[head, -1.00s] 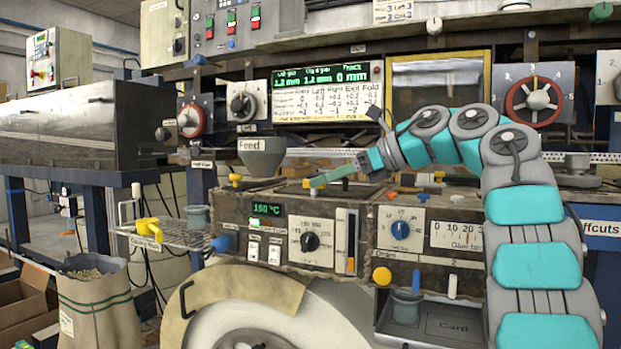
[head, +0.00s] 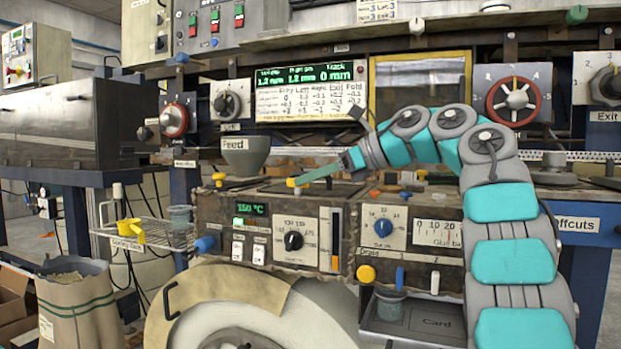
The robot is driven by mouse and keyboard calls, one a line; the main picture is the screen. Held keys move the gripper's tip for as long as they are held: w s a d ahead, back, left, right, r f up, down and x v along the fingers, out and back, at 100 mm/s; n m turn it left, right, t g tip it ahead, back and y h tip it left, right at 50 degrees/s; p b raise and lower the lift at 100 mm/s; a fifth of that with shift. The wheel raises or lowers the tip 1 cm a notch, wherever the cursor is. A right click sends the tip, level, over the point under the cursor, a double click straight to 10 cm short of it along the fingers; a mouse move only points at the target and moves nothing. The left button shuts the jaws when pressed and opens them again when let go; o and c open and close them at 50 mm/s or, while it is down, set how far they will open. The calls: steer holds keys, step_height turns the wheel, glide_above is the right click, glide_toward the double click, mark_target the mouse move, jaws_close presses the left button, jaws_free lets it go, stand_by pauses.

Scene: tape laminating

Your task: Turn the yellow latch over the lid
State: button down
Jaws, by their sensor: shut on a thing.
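The yellow latch (head: 292,183) is a small piece at the top edge of the brown heated box, in the head view. My gripper (head: 301,180) comes in from the right, with its thin green fingers pointing left and slightly down. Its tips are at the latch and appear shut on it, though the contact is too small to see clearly. The dark flat lid (head: 335,189) lies on top of the box, below and behind the fingers. Whether the latch reaches over the lid cannot be told from this angle.
A grey feed funnel (head: 246,155) and another yellow piece (head: 218,178) stand left of the latch. The box front (head: 262,215) carries a temperature display, switches and a knob. A wire rack (head: 150,233) holds yellow items at the left. A large roll (head: 250,320) sits below.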

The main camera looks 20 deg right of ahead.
steer(key=shift+s+t+b, duration=0.1)
steer(key=shift+t+b, duration=0.2)
steer(key=shift+b, duration=0.15)
steer(key=shift+s+a+f+m+h+b, duration=0.1)
steer(key=shift+f+m+h+b, duration=0.05)
steer(key=shift+m+h+b, duration=0.4)
steer(key=shift+s+a+m+t+h+b, duration=0.1)
steer(key=shift+a+m+t+h+b, duration=0.05)
steer(key=shift+m+t+h+b, duration=0.4)
steer(key=shift+s+a+m+t+h+b, duration=0.1)
steer(key=shift+m+t+h+b, duration=0.3)
steer(key=shift+m+t+b, duration=0.2)
steer(key=shift+w+a+r+m+h+p, duration=0.1)
steer(key=shift+a+m+h+p, duration=0.5)
steer(key=shift+m+h, duration=1.9)
steer(key=shift+s+a+r+m+h+p, duration=0.1)
steer(key=shift+a+m+h+p, duration=0.55)
steer(key=shift+m+h, duration=1.85)
steer(key=shift+w+a+m+h+p, duration=0.2)
steer(key=shift+m+h+p, duration=0.7)
steer(key=shift+m+h, duration=1.6)
steer(key=shift+s+a+h, duration=0.1)
steer(key=shift+a+h, duration=0.05)
steer(key=shift+h, duration=0.45)
steer(key=c, duration=0.9)
jaws_free()
